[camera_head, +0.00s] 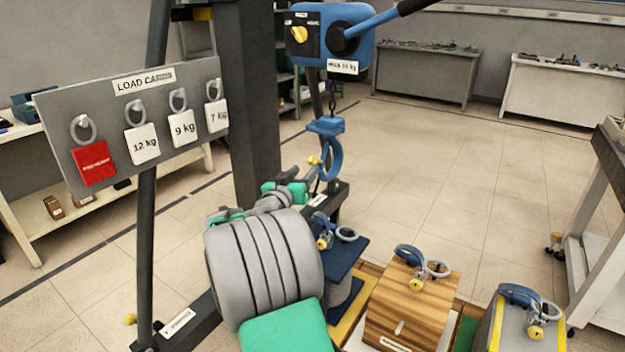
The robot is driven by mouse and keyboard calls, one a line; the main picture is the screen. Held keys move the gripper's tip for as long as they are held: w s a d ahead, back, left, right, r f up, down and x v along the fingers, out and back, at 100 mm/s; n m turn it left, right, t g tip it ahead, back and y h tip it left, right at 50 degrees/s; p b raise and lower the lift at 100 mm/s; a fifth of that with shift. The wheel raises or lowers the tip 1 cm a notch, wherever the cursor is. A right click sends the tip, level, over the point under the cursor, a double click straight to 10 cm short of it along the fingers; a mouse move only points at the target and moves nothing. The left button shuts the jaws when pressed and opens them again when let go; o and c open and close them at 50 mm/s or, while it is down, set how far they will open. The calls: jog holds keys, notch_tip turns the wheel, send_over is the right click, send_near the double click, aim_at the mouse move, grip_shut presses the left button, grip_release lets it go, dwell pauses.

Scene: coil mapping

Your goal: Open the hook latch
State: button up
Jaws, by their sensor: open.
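A blue hook (333,160) hangs on a dark chain under a blue hoist (347,35), below a blue block (326,126). A small yellow knob (313,161) shows at the hook's left side, likely on its latch. Whether the latch is open or shut is too small to tell. My arm, grey and green, reaches up from the bottom. My gripper (304,178) is open, close below and left of the hook. Its fingertips are small and partly hidden, so contact with the knob cannot be told.
Several loads with grey rings and blue-and-yellow fittings stand below right, including a wooden block (408,306) and a grey block (518,325). A load card board (135,120) with weight tags is at left. A dark post (255,100) stands behind my arm. Open floor lies at right.

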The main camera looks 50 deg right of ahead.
aim_at(311, 162)
jog(key=x, duration=0.7)
grip_shut()
dwell(0.3)
dwell(0.9)
